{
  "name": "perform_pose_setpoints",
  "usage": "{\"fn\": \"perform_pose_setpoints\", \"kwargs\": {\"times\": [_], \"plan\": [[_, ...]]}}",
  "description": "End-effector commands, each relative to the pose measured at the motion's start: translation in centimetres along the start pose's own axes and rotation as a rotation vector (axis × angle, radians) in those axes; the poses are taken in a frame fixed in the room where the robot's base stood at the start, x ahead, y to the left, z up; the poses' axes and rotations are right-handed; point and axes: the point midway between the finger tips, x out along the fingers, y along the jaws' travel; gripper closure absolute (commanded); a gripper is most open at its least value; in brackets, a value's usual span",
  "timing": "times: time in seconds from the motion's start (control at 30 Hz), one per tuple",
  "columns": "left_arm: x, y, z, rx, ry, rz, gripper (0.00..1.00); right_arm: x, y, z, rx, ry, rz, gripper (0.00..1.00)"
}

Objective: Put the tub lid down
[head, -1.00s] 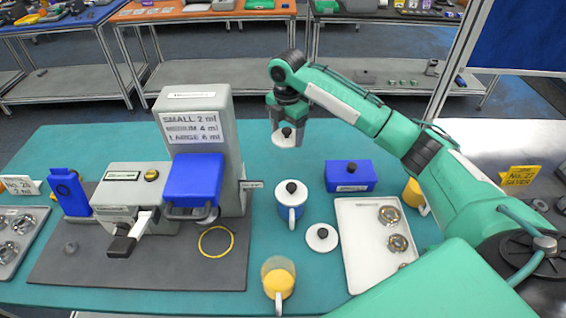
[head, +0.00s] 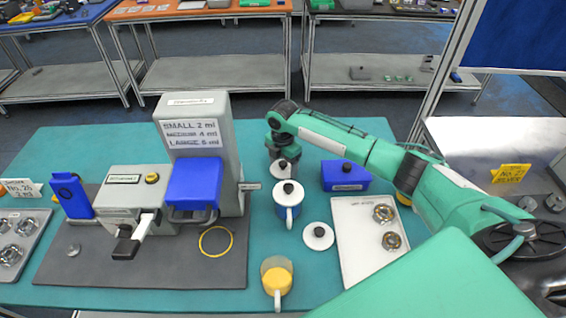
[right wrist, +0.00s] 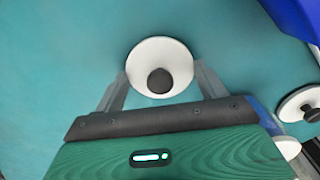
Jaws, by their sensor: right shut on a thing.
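My right gripper (head: 282,161) is shut on a small round white lid (head: 280,170) with a black knob. In the right wrist view the lid (right wrist: 150,52) sits between the two finger tips (right wrist: 160,82), knob towards the camera, over bare teal table. It is low, behind the blue-and-white lidded container (head: 290,212); I cannot tell whether it touches the table. A second white lid with a black knob (head: 318,236) lies on the table at the front right. My left gripper is not in view.
A blue box with a black knob (head: 345,177) stands right of the gripper. A white tray with metal parts (head: 362,250) lies nearer. A grey machine with a blue front (head: 193,140) stands left. A yellow-filled cup (head: 277,278) is at the front. Table behind the gripper is clear.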

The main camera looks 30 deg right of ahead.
Motion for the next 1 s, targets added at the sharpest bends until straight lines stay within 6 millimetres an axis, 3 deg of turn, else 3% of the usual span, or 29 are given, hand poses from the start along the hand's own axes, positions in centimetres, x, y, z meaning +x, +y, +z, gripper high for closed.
{"fn": "perform_pose_setpoints", "kwargs": {"times": [0.2, 0.23, 0.3, 0.33, 0.73, 1.0], "plan": [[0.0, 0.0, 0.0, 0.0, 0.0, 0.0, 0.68, 0.4, 0.0, 0.0, 0.0, 0.0, 0.0, 0.48], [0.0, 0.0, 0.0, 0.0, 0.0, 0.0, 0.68, 0.3, 0.0, 0.0, 0.0, 0.0, 0.0, 0.2], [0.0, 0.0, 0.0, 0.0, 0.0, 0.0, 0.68, 0.3, 0.0, 0.0, 0.0, 0.0, 0.0, 0.07], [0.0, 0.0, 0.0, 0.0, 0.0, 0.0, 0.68, 0.3, 0.0, 0.0, 0.0, 0.0, 0.0, 0.04], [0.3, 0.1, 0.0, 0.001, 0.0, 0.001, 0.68, -0.7, 0.1, 0.0, -0.001, 0.0, 0.003, 0.04], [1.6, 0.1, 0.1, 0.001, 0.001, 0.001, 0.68, -6.0, 0.1, 0.1, -0.001, -0.002, 0.005, 0.04]]}}
